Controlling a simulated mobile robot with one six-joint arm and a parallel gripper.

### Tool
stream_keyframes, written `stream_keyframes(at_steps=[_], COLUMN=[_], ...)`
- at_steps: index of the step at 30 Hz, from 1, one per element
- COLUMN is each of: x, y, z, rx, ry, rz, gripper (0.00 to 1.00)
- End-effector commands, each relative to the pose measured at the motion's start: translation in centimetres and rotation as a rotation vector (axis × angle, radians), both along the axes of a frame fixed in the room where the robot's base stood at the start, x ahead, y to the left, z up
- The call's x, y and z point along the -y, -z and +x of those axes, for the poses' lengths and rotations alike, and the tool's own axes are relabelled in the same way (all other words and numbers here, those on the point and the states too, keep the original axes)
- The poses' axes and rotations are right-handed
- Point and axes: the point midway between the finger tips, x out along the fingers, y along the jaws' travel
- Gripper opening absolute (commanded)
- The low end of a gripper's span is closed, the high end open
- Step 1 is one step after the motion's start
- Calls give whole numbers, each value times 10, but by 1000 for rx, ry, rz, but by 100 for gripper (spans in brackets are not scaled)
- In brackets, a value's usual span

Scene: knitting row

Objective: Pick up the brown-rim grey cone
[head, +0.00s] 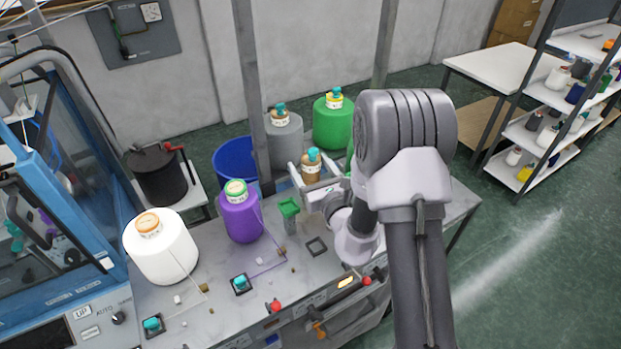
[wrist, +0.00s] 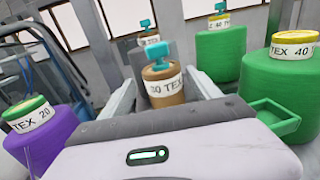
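A grey cone (head: 284,143) stands at the back of the table, with a white label, a brownish rim and a teal piece on top. It also shows in the wrist view (wrist: 136,59), mostly hidden behind a smaller brown cone (wrist: 162,88). That brown cone (head: 312,171) has a white label and a teal piece on top, and stands in front of the grey one. My gripper (head: 315,172) has its pale fingers apart, one on either side of the brown cone. The fingers (wrist: 165,93) show a gap beside it, clearest on the right. My arm hides part of the table.
A purple cone (head: 241,217) and a white cone (head: 162,250) stand left of my gripper. A large green cone (head: 334,124) stands behind, right of the grey one. A green-topped post (head: 289,209) is close in front. A vertical pole (head: 256,95) rises beside the grey cone.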

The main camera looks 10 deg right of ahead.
Motion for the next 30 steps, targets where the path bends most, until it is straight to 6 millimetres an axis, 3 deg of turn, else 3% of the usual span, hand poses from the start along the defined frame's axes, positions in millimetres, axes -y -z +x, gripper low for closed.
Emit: stream_keyframes(at_steps=[1, 10, 18, 27, 30], x=[0, 0, 0, 0, 0], y=[0, 1, -6, -82, -96], z=[0, 0, 0, 0, 0], rx=[0, -2, 0, 4, 2], ry=[1, 0, -1, 1, 0], rz=[0, 0, -1, -1, -1], gripper=[60, 1, 0, 0, 0])
